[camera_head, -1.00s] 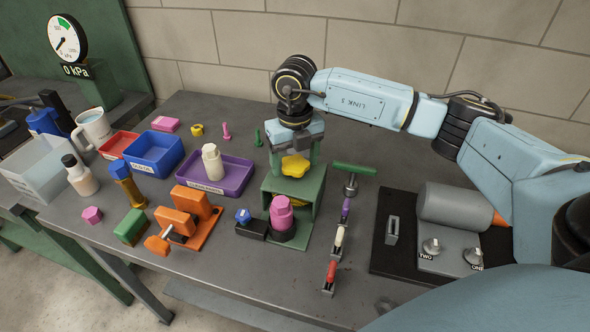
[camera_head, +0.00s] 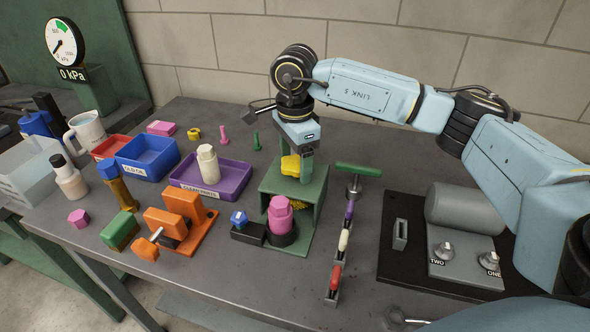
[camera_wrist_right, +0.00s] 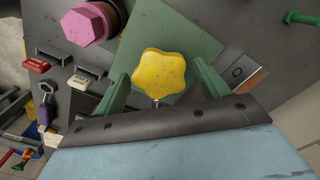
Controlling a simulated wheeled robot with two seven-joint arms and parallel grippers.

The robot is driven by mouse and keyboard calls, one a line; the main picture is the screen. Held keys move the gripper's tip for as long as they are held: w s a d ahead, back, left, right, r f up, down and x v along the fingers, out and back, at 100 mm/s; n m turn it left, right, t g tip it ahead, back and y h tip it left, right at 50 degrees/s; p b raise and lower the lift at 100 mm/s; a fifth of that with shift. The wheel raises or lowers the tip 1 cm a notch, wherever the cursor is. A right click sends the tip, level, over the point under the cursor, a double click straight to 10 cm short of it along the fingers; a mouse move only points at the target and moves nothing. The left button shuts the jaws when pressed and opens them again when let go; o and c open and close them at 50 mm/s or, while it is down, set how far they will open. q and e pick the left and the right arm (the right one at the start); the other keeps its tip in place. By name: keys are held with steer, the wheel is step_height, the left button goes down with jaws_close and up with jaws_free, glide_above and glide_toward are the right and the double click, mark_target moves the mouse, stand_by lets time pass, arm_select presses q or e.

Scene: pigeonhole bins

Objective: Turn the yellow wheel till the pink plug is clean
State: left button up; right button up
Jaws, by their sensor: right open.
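The yellow wheel (camera_head: 290,166), a lobed knob, sits on top of a green housing (camera_head: 277,188). It also shows in the right wrist view (camera_wrist_right: 160,77). My right gripper (camera_head: 298,170) points down over it, with its green fingers (camera_wrist_right: 160,84) apart on either side of the wheel; a gap shows on both sides. The pink plug (camera_head: 280,217) stands upright in a dark round holder at the front of the housing. Its hexagonal end shows in the wrist view (camera_wrist_right: 86,23). I cannot tell how clean it is. My left gripper is out of view.
A green T-handle (camera_head: 358,169) and a row of small coloured levers (camera_head: 344,240) stand right of the housing. A purple tray (camera_head: 234,181) with a cream bottle is to its left. An orange clamp (camera_head: 183,220) is nearer the front. A grey switch block (camera_head: 462,262) lies right.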

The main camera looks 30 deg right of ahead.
steer(key=c, duration=1)
steer(key=m, duration=0.3)
steer(key=shift+m+p, duration=0.4)
steer(key=m, duration=0.4)
steer(key=shift+p, duration=0.4)
steer(key=m+p, duration=0.1)
steer(key=m, duration=0.4)
steer(key=m+p, duration=0.1)
steer(key=m, duration=0.3)
steer(key=o, duration=0.8)
steer(key=shift+m, duration=0.3)
steer(key=shift+c, duration=0.2)
steer(key=shift+o, duration=1.2)
